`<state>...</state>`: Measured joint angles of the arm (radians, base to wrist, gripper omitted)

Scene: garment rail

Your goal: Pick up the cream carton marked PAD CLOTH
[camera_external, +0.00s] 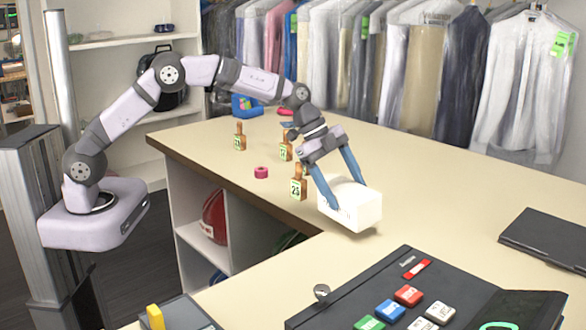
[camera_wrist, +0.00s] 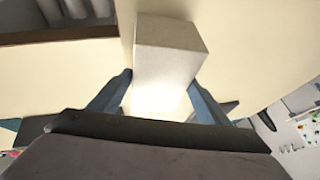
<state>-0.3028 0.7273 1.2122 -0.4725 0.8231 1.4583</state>
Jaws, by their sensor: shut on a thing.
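The cream carton (camera_external: 357,208) is a pale box near the inner corner of the counter in the external view. My gripper (camera_external: 346,193) has its blue fingers on either side of it and is shut on it. In the wrist view the carton (camera_wrist: 168,60) lies between the two blue fingers of my gripper (camera_wrist: 160,92). Its lower part there is brightly lit. The carton looks upright and close to the counter; I cannot tell whether it touches the surface. I cannot read a PAD CLOTH marking on it.
Several wooden tag blocks, one marked 23 (camera_external: 298,185), stand left of the carton near the counter (camera_external: 450,190) edge. A dark case (camera_external: 430,300) with coloured blocks is in front, a black folder (camera_external: 545,238) at right. Bagged garments hang behind.

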